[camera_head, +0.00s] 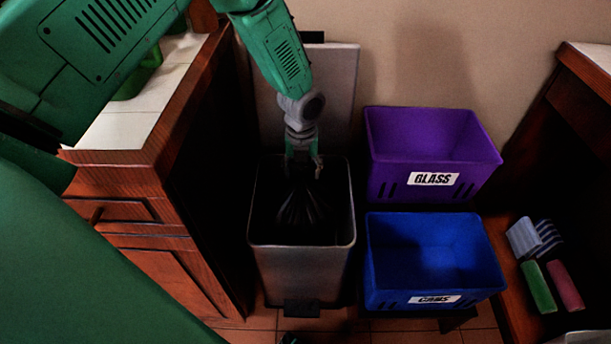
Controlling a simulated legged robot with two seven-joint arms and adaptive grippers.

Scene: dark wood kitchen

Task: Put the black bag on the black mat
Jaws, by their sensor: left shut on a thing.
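My left gripper (304,168) points down into the open mouth of a tall grey bin (301,272). It is shut on the gathered top of the black bag (304,212). The bag hangs inside the bin, below the rim, and its lower part is lost in the dark. The bin's lid (335,85) stands raised behind it against the wall. The black mat cannot be made out for certain. My right gripper is not in view.
A purple GLASS crate (432,193) and a blue CANS crate (384,298) stand right of the bin. A wooden cabinet with a tiled top (131,131) is close on the left. Sponges (535,237) lie on a wooden shelf at right. Tiled floor shows in front.

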